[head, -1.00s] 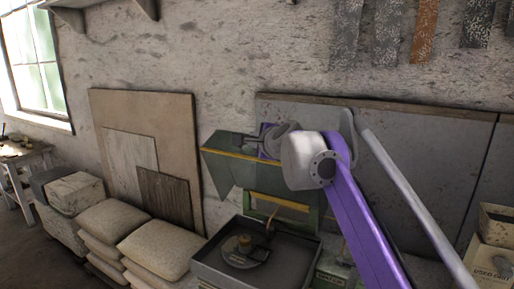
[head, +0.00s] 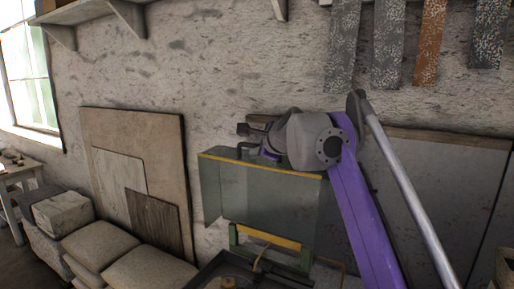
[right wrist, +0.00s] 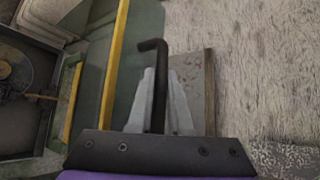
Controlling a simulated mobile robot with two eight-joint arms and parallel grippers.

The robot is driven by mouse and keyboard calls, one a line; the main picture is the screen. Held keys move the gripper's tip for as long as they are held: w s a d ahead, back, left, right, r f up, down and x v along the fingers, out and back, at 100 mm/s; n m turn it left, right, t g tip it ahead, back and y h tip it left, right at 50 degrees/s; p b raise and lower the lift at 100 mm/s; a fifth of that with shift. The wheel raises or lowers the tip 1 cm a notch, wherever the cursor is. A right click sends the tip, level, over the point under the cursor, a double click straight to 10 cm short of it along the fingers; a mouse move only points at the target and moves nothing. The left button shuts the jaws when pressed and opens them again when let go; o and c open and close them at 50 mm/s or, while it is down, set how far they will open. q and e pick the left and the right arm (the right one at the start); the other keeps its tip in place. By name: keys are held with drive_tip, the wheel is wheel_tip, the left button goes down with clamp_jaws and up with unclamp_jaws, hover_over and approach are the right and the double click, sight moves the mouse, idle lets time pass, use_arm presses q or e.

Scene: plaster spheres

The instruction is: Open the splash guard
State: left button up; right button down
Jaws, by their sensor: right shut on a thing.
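The splash guard (head: 268,200) is a greenish see-through panel box with a yellow edge. In the head view it stands raised above the dark machine tray (head: 208,272), with its yellow edge on top. A bent black handle (right wrist: 152,46) stands out from the guard beside the yellow edge in the right wrist view. My right gripper (right wrist: 158,88) is shut on this handle, its grey fingers on either side. In the head view the right gripper (head: 246,140) is at the guard's upper edge, and my arm hides part of it. My left gripper is not in view.
A green frame with a yellow bar (head: 268,237) stands below the guard. A round wheel (right wrist: 14,75) sits in the tray. Boards (head: 150,165) lean on the wall to the left, above several pale sacks (head: 100,240). The rough wall is close behind the guard.

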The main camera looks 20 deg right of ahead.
drive_tip(key=shift+w+d, duration=0.1)
idle(0.4)
drive_tip(key=c, duration=0.8)
unclamp_jaws()
drive_tip(key=shift+c, duration=0.2)
drive_tip(key=shift+s+r, duration=0.3)
drive_tip(key=shift+s, duration=0.35)
drive_tip(key=v, duration=0.9)
drive_tip(key=shift+s+r, duration=0.25)
drive_tip(key=shift+s, duration=0.05)
